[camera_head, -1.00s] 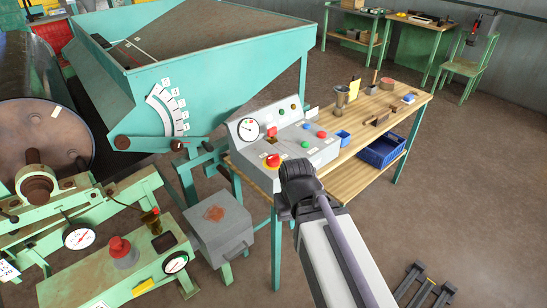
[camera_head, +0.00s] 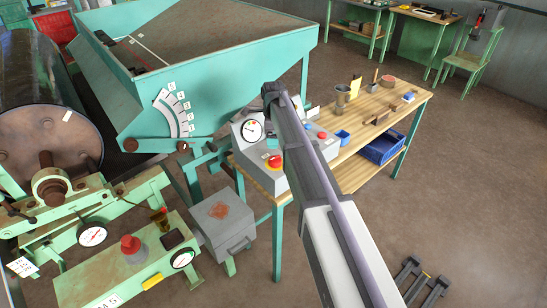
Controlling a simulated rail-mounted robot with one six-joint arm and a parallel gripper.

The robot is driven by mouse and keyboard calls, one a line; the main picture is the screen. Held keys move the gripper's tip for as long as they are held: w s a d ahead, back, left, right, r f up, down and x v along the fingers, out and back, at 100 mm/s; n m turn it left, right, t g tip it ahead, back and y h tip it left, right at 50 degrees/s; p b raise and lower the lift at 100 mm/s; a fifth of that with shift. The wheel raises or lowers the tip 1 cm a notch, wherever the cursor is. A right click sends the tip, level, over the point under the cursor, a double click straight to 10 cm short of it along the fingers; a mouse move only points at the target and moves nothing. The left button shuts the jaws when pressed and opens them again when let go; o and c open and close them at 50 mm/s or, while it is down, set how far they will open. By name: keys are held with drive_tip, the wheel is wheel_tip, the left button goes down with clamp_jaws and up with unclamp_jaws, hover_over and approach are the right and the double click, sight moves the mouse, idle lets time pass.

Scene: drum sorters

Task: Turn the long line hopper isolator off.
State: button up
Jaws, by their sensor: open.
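The grey control box (camera_head: 245,150) stands on the left end of the wooden bench. I cannot read any label, so I cannot tell which control is the isolator. The teal hopper (camera_head: 180,85) stands behind, with a white curved scale and a small dark lever below it. My gripper's fingers do not show; my arm ends in a dark part over the hopper's right side.
A green machine with a drum and gauges fills the left. The floor at right is mostly clear.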

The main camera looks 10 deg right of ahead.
sight(273, 158)
wheel_tip(273, 158, down, 11)
drive_tip(key=b, duration=1.1)
drive_tip(key=shift+r, duration=0.1)
drive_tip(key=c, duration=0.9)
